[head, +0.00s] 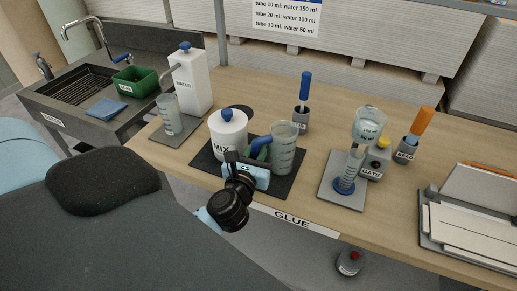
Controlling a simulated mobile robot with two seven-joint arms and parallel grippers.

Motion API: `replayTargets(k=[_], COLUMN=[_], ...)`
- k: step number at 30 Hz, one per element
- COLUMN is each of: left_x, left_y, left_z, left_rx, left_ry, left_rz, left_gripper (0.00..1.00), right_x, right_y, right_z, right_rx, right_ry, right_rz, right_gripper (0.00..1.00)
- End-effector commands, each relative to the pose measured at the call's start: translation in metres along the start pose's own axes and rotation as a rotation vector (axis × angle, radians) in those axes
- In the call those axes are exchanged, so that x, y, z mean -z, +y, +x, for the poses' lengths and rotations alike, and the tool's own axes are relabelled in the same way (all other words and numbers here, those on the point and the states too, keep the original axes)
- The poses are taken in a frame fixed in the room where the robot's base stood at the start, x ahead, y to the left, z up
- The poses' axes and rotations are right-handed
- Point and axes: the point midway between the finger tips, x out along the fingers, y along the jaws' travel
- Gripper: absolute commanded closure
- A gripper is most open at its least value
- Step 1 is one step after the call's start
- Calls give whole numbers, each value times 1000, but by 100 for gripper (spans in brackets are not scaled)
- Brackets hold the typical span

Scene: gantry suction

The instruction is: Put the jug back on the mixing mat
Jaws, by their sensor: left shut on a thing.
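The mixing mat (207,165) is a dark mat on the bench. A white container (229,130) with a blue knob and the label MIX stands on it. The jug (284,148) is clear and graduated, with a blue handle (261,143). It is upright over the right part of the mat; I cannot tell whether its base touches it. My left gripper (260,158) is shut on the jug by its handle side, partly hiding the grip. My right gripper is not in view.
A white water dispenser (192,80) and a second clear jug (170,114) stand at the left. A graduated cylinder (350,170) stands on a grey plate to the right, near a raised clear vessel (368,126). Blue (303,92) and orange (419,124) tools stand in holders.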

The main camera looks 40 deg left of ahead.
Motion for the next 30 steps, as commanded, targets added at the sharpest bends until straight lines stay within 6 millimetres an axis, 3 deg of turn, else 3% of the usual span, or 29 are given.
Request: replayTargets(k=[7,8,13,23,30], left_x=[3,3,2,-2,1], left_y=[0,0,0,0,0], left_z=[0,0,0,0,-33], left_rx=[0,-1,0,1,1], left_ry=[-1,0,-1,-3,4], left_rz=[0,0,0,0,-1], left_gripper=[100,80,59,59,59], right_x=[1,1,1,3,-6], right_y=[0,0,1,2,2], right_z=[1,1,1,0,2], right_rx=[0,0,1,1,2], right_ry=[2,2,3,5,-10], right_rz=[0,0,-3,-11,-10], right_gripper=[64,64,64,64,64])
